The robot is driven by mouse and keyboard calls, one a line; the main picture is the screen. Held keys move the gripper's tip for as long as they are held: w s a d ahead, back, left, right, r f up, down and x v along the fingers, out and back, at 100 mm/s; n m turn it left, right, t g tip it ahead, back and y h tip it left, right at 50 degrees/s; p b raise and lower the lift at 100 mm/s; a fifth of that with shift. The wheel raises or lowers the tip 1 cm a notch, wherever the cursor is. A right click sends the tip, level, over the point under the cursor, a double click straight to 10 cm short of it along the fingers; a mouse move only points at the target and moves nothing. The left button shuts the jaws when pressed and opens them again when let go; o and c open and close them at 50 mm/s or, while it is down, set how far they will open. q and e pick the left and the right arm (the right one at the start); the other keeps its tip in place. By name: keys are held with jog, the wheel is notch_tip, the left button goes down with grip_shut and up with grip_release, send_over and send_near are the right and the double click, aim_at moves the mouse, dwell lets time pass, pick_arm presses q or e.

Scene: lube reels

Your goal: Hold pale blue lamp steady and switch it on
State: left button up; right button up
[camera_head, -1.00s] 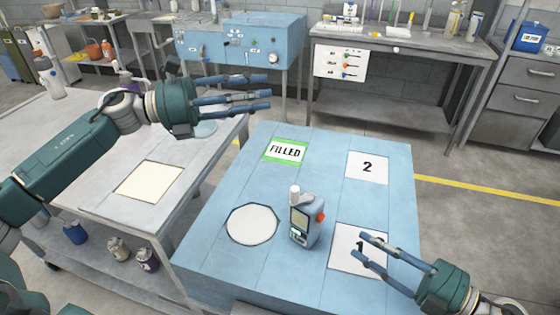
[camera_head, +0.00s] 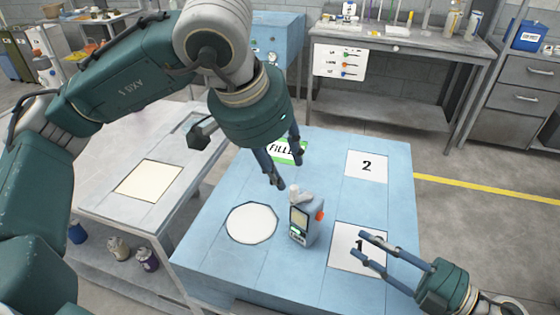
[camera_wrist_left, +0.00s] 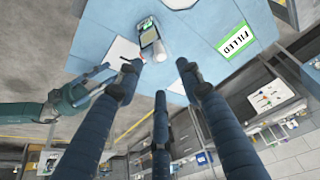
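The pale blue lamp (camera_head: 302,226) stands upright on the blue table, between a white round patch and the sheet marked 1. It has a pale top piece, an orange knob on its right side and a front panel with a green patch. It also shows in the left wrist view (camera_wrist_left: 151,40), beyond the fingers. My left gripper (camera_head: 288,172) is open and empty, pointing down above and behind the lamp, apparently not touching it. My right gripper (camera_head: 360,245) is open and empty over the sheet marked 1, right of the lamp.
The blue table (camera_head: 375,215) carries the white round patch (camera_head: 251,222), sheets marked 1 (camera_head: 345,262) and 2 (camera_head: 367,167), and a green-edged FILLED label (camera_head: 294,156), partly hidden by my left gripper. A grey table (camera_head: 110,205) with a cream square stands left.

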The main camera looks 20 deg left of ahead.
aim_at(292, 189)
pick_arm(q)
jog(key=x, duration=1)
jog(key=shift+w+f, duration=0.15)
jog(key=shift+f, duration=0.05)
grip_shut()
pick_arm(e)
grip_shut()
dwell(0.8)
